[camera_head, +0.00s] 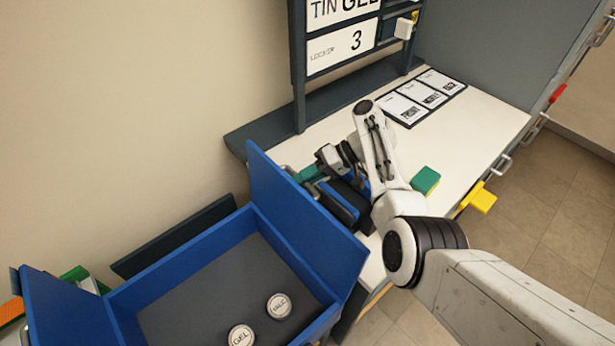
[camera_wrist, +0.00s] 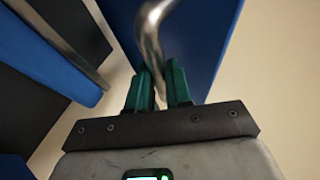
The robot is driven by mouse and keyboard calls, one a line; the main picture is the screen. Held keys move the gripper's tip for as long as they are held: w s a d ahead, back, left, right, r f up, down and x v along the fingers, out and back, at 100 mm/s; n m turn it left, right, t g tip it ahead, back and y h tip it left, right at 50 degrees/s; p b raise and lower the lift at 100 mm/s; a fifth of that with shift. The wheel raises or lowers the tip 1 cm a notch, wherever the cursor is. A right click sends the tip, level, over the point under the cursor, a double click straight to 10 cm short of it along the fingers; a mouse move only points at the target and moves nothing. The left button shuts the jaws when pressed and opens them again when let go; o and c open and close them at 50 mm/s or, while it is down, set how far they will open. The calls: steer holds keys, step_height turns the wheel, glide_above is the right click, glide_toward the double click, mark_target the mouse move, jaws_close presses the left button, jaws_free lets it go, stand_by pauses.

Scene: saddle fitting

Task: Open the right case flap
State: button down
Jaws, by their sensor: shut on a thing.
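The blue case (camera_head: 185,262) is open at the lower left of the head view, with a dark grey floor. Its right flap (camera_head: 300,215) stands raised along the right side, leaning a little outward. My gripper (camera_head: 306,174) is on the outer side of this flap, its green fingertips partly hidden by it. In the wrist view my gripper (camera_wrist: 158,88) has its green fingers shut on a curved metal handle (camera_wrist: 152,38) in front of a blue panel (camera_wrist: 200,40). The case's left flap (camera_head: 65,310) is also raised.
Two round white tins, one marked GEL (camera_head: 240,336) and one hard to read (camera_head: 279,305), lie in the case. The white counter (camera_head: 460,140) behind my arm holds a green block (camera_head: 425,180) and label cards (camera_head: 425,97). A dark rack with signs (camera_head: 340,45) stands behind.

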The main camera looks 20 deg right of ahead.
steer(key=c, duration=1.1)
jaws_free()
steer(key=shift+s+f, duration=0.4)
steer(key=shift+f, duration=0.3)
steer(key=shift+o, duration=0.2)
steer(key=shift+w+r, duration=0.15)
steer(key=shift+r, duration=0.1)
steer(key=w+b+v, duration=0.1)
steer(key=v, duration=0.9)
steer(key=shift+s+d+r, duration=0.2)
steer(key=shift+s+d, duration=0.1)
steer(key=shift+s, duration=0.15)
